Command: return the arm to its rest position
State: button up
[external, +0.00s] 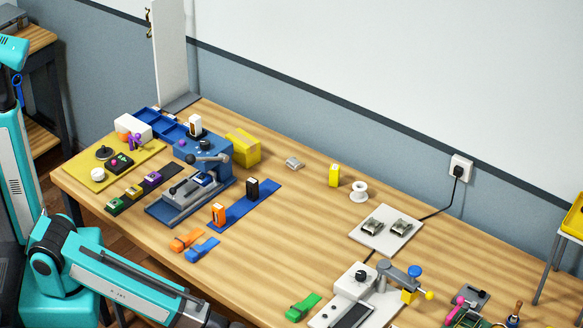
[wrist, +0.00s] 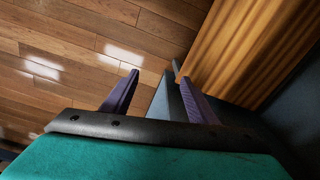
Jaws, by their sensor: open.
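My gripper (wrist: 158,76) shows in the wrist view with its two purple fingers spread apart. I see nothing held between them. The fingers point over the wooden floor, and the table edge lies to their right. In the external view my teal arm is folded at the left, beside the near edge of the table. Its forearm runs low toward the bottom edge of the picture, and the gripper end is not clearly visible there.
The wooden table (external: 310,215) carries a blue press (external: 203,172), a blue strip (external: 240,205), a white plate with metal parts (external: 385,240), and a green clip (external: 303,307). The wooden floor (wrist: 60,50) is open beneath the fingers. The tabletop's middle is fairly clear.

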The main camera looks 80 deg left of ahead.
jog(key=s+a+f+n+g, duration=0.2)
jog(key=s+a+f, duration=0.2)
jog(key=s, duration=0.4)
jog(key=s+a+f+n+g+b, duration=0.1)
jog(key=s+a+f+n+g, duration=0.1)
jog(key=s+a, duration=0.3)
jog(key=s+a+f+n+g+b, duration=0.1)
jog(key=s+a+f, duration=0.3)
jog(key=s, duration=0.8)
jog(key=shift+s+a+f+n+g, duration=0.15)
jog(key=shift+a+f+n+g, duration=0.05)
jog(key=shift+f+n+g, duration=0.55)
